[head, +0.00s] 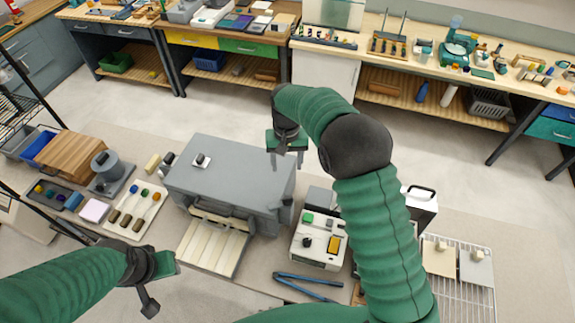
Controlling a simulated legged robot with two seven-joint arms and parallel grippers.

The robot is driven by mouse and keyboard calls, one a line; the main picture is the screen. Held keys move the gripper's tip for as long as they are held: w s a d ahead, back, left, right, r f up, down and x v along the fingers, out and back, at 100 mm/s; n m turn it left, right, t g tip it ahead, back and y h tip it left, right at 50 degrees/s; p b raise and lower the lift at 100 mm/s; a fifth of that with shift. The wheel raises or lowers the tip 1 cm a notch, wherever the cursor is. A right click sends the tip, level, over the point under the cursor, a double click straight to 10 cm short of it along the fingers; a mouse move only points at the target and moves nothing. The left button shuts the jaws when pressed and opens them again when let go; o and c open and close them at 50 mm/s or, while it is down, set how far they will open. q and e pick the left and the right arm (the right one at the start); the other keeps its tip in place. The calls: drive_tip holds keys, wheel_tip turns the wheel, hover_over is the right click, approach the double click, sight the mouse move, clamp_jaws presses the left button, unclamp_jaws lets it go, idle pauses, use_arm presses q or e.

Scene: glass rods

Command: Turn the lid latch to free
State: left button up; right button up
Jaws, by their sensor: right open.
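A large grey box (235,175) stands on the bench in the middle of the head view. On its flat top, near the left back, is a small white plate with a dark knob (201,160), which looks like the lid latch. Its exact turn is too small to tell. My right gripper (287,158) points down by the box's back right corner, to the right of the knob and apart from it. It is open and empty. My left gripper (151,290) is low at the left, in front of the box; its jaw opening is unclear.
A cream slotted rack (212,248) lies before the box. A rod tray (136,210) and a grey cylinder device (106,168) stand left. A control unit (319,240), blue-handled pliers (307,285) and a wire rack (460,285) lie right. My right arm hides part of the bench.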

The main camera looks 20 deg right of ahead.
wheel_tip(320, 180, up, 3)
drive_tip(key=shift+s+d+f, duration=0.1)
drive_tip(key=shift+f, duration=0.05)
drive_tip(key=shift+d, duration=0.1)
idle(0.3)
wheel_tip(320, 180, up, 17)
drive_tip(key=b, duration=0.4)
drive_tip(key=shift+f, duration=0.2)
